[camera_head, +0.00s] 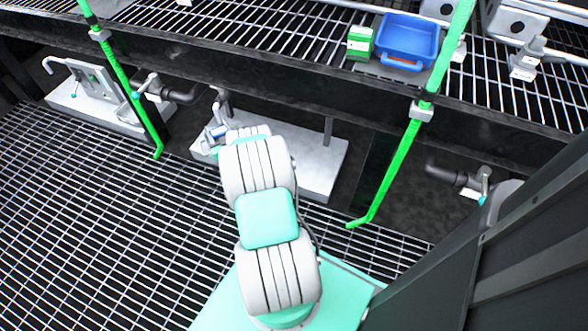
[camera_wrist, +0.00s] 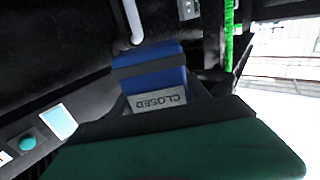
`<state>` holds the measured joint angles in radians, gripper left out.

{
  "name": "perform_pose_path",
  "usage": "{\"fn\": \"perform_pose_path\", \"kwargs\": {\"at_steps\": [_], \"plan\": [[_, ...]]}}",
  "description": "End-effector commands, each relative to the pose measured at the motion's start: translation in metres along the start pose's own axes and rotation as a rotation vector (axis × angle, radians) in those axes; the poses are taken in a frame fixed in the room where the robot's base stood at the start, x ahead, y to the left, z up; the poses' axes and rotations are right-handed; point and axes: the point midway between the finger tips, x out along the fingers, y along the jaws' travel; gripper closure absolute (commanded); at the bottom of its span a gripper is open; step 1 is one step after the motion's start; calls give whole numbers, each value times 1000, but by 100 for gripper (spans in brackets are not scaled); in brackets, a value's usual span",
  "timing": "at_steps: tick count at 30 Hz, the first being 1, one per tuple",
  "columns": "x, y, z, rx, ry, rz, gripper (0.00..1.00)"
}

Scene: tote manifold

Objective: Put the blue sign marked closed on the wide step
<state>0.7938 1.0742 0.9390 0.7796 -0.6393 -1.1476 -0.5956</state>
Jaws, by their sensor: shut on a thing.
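A blue sign (camera_wrist: 150,80) with a pale label reading CLOSED, upside down in the wrist view, is held in my gripper (camera_wrist: 165,88). My gripper is shut on it. In the head view my arm hides most of the gripper; a small blue and white patch (camera_head: 215,132) shows just past the arm's end, and I cannot tell whether it is the sign. A wide pale step (camera_head: 315,160) lies beyond and to the right of my arm's end, below the raised grating. My arm covers part of its left side.
A smaller pale step (camera_head: 92,112) with pipes stands at the left. Green posts (camera_head: 398,165) rise on both sides of the wide step. A blue tote (camera_head: 408,38) and a green and white box (camera_head: 360,42) sit on the raised grating. Pipes hang near the step's back left.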

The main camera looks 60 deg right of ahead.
Motion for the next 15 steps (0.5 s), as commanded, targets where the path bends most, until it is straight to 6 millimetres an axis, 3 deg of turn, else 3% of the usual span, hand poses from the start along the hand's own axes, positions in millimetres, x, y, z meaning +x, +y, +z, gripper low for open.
{"fn": "perform_pose_path", "kwargs": {"at_steps": [1, 3, 9, 12, 15], "plan": [[-12, 30, 20, 3, -5, 46, 89], [-29, 66, 40, 3, -5, 102, 89], [-98, 157, 92, 4, -5, 285, 89], [-134, 189, 112, 3, -5, 373, 89], [-161, 208, 125, 2, -3, 435, 89]]}}
